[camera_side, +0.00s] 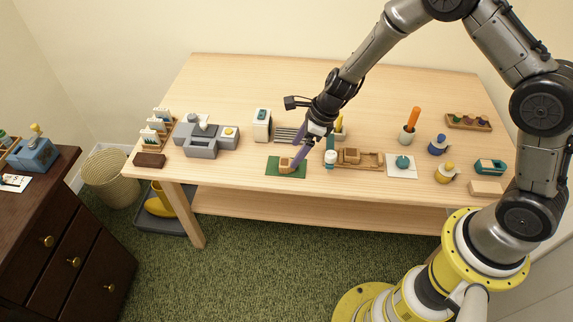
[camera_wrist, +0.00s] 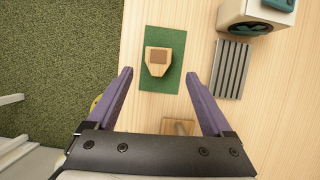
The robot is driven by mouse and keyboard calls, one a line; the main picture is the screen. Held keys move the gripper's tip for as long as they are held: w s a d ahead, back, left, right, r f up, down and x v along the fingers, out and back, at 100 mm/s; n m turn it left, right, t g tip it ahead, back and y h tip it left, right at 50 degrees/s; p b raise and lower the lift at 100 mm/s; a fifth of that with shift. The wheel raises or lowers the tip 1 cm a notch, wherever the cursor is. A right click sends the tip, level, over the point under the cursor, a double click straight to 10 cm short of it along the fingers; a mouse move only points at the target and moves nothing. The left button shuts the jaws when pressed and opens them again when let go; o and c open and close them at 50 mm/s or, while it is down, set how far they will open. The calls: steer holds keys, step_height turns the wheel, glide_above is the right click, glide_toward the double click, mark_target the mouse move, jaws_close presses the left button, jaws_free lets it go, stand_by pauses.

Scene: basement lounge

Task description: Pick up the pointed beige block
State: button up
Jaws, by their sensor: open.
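The pointed beige block (camera_side: 285,168) sits on a green mat (camera_side: 273,172) near the front edge of the table. My gripper (camera_side: 312,158) is open and empty, with purple fingers. In the wrist view my gripper (camera_wrist: 158,75) has its fingertips spread wide to either side of the block and mat. The fingers appear above the mat; their exact height is hard to tell.
A wooden tray (camera_side: 372,161) with a block and a teal-and-white item (camera_side: 330,157) stand just right of my gripper. A grey slatted rack (camera_wrist: 231,70) and a white device (camera_side: 262,124) stand behind the mat. Grey equipment (camera_side: 203,146) is to the left.

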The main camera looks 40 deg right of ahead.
mark_target(287, 162)
steer(key=x, duration=0.5)
steer(key=shift+a, duration=0.3)
jaws_close()
